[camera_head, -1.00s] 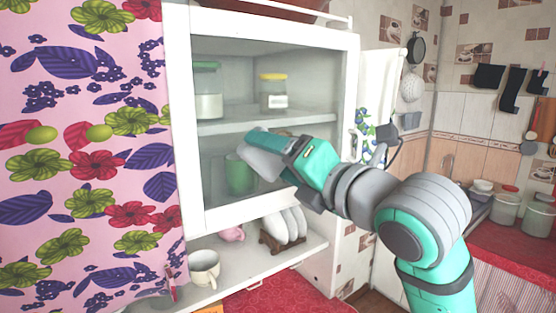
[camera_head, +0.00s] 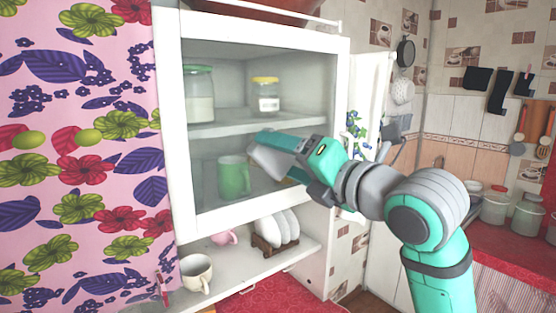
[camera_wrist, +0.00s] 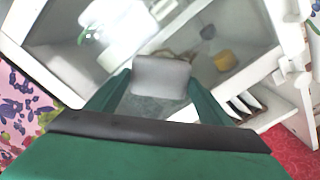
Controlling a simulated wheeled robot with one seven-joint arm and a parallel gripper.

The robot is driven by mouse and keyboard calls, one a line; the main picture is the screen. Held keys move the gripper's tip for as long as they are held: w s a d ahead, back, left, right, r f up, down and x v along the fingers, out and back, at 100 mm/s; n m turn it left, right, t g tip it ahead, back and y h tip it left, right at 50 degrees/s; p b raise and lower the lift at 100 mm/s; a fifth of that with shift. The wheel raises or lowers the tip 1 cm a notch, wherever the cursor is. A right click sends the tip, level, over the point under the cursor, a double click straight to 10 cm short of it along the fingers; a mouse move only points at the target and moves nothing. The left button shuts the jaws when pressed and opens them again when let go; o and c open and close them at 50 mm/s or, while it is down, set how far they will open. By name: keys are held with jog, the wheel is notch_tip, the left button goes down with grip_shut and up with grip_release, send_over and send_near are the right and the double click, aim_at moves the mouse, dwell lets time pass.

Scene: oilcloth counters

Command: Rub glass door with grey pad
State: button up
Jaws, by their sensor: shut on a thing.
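The glass door (camera_head: 222,140) is a white-framed pane on the front of the wall cabinet, and its shelves show through it. My gripper (camera_head: 268,148) is at the lower right part of the pane. It is shut on a grey pad (camera_head: 266,164), which is also between the green fingers in the wrist view (camera_wrist: 160,76). The pad is at or very near the glass; I cannot tell whether it touches. Part of the pad is hidden by the gripper in the head view.
Behind the glass are a green mug (camera_head: 233,177) and two jars. Below, an open shelf holds a cream cup (camera_head: 196,272), a pink cup (camera_head: 224,237) and white plates (camera_head: 277,229) in a rack. A flowered curtain (camera_head: 80,150) hangs at left.

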aim_at(261, 159)
jog(key=w+d, duration=0.5)
jog(key=d, duration=0.1)
jog(key=shift+d, duration=0.2)
dwell(0.7)
jog(key=shift+a, duration=0.15)
jog(key=shift+s+a, duration=0.45)
jog(key=shift+a, duration=0.25)
jog(key=shift+s+a, duration=0.4)
jog(key=shift+a, duration=0.3)
jog(key=shift+s+a, duration=0.45)
jog(key=shift+a, duration=0.25)
jog(key=shift+c, duration=0.5)
jog(key=shift+s+a, duration=1.15)
jog(key=shift+a, duration=0.25)
jog(key=shift+s+a, duration=1.1)
jog(key=shift+a, duration=0.25)
jog(key=shift+d, duration=0.15)
jog(key=w+d, duration=0.7)
jog(key=d, duration=0.2)
jog(key=shift+d, duration=0.3)
jog(key=shift+a, duration=0.15)
